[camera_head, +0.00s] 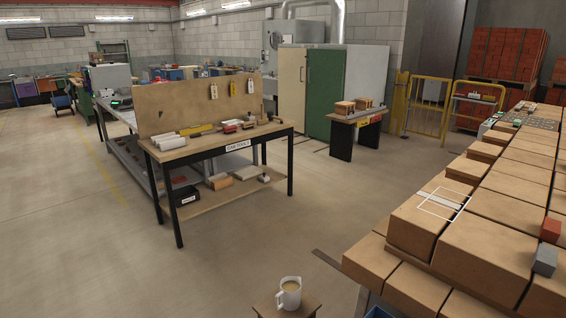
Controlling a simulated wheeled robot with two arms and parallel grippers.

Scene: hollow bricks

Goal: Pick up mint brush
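I cannot make out a mint brush for certain in the head view. Several small tools and blocks lie on the wooden top of a workbench (180,157) left of centre, too small to tell apart. Among them are pale rolls (169,141), a yellow piece (197,131) and red pieces (230,127). Neither of my grippers shows in this view.
Stacked cardboard-brown blocks (485,250) fill the right side, with a red block (550,229) and a grey block (545,259) on top. A mug (290,293) stands on a small stool (262,306) at the bottom. The floor between stool and workbench is clear.

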